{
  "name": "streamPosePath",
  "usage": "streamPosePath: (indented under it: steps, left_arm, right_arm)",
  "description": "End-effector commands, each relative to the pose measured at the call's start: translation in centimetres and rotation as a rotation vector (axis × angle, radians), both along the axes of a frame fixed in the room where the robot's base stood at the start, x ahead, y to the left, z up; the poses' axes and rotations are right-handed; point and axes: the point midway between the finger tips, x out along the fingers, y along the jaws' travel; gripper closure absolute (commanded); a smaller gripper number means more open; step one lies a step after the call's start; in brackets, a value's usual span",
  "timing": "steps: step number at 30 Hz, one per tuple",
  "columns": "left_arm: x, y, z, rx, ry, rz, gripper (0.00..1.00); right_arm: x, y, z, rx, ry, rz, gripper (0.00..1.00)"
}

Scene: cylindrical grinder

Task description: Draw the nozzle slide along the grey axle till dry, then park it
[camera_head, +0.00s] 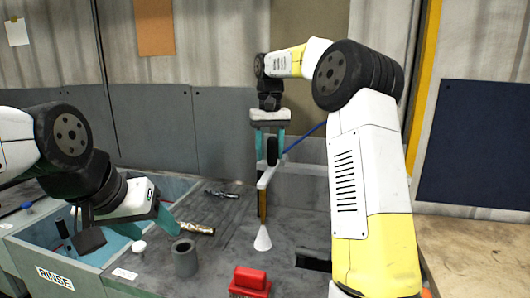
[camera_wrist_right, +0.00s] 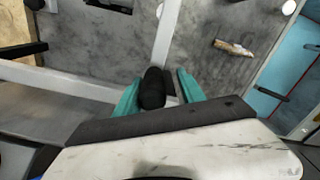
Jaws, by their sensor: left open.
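My right gripper (camera_head: 269,150) is at a black knob (camera_head: 272,151) above a pale bar (camera_head: 267,178). In the right wrist view, the knob (camera_wrist_right: 152,88) stands between the teal fingers of this gripper (camera_wrist_right: 160,92), close to one finger with a gap to the other. Under the bar a thin dark and orange stem (camera_head: 262,205) hangs above a white cone (camera_head: 263,239); these seem to be the nozzle parts. I cannot clearly single out the grey axle. My left gripper (camera_head: 148,222) is open and empty above the edge of the blue rinse tank.
The tank (camera_head: 55,277) labelled RINSE is at the left. A grey hollow cylinder (camera_head: 185,258), a red brush-like block (camera_head: 250,281) and a patterned metal shaft (camera_head: 195,229) are on the grey bench (camera_head: 215,245). A dark rod (camera_head: 221,194) lies further back.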

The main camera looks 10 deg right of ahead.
Motion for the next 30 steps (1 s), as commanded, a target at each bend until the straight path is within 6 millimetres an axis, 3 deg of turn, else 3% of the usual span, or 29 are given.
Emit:
streamPosePath:
  steps: [11, 22, 30]
  left_arm:
    - [0.0, 0.0, 0.0, 0.0, 0.0, 0.0, 0.42]
    - [0.0, 0.0, 0.0, 0.0, 0.0, 0.0, 0.42]
    - [0.0, 0.0, 0.0, 0.0, 0.0, 0.0, 0.42]
  right_arm:
    - [0.0, -0.3, 0.3, -0.003, 0.002, -0.005, 0.49]
    - [0.1, -0.1, 6.1, -0.002, 0.001, -0.003, 0.49]
    - [0.0, -0.1, 7.7, -0.002, 0.004, -0.002, 0.49]
